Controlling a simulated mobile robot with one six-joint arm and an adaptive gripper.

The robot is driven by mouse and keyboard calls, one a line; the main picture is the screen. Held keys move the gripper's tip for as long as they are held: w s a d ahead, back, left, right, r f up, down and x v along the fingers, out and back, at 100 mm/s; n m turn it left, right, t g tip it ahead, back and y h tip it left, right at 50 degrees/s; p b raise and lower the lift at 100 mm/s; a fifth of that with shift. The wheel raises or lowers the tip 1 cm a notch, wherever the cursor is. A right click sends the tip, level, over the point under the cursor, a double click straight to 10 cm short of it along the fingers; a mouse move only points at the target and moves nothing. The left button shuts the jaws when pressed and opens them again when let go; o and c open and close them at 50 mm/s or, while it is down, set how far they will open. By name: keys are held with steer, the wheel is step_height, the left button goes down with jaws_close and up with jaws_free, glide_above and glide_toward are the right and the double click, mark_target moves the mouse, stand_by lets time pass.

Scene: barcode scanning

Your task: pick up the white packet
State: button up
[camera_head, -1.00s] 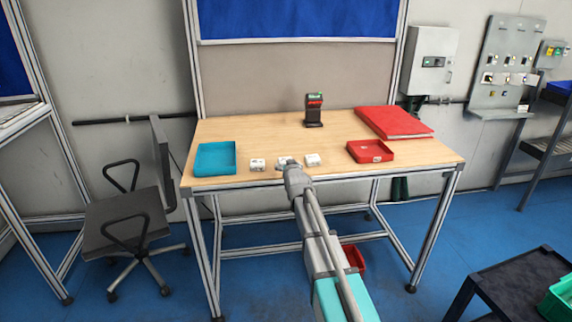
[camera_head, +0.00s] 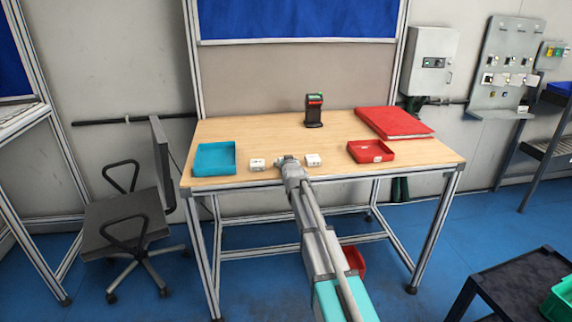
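Two small white packets lie near the front edge of the table, one on the left (camera_head: 257,164) and one on the right (camera_head: 313,160). My gripper (camera_head: 284,160) is low over the table front, between these two packets and apart from both. It is small and seen from behind, so I cannot tell whether its fingers are open or shut. The arm and gripper hide the spot directly under and in front of them. I cannot tell whether a packet is there.
A blue tray (camera_head: 201,172) stands at the table's left. A red tray (camera_head: 359,147) with a small pale item in it stands at the right. A dark scanner (camera_head: 313,111) stands at the back, with a red folder (camera_head: 395,122) to its right. The table's middle is clear.

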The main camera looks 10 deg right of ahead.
steer(key=c, duration=1.1)
steer(key=shift+r, duration=0.15)
steer(key=shift+r+p, duration=0.95)
steer(key=shift+p, duration=0.15)
steer(key=s+r+p, duration=1)
steer(key=s+r, duration=0.1)
steer(key=s, duration=0.3)
steer(key=shift+p, duration=0.4)
steer(key=shift+f, duration=0.1)
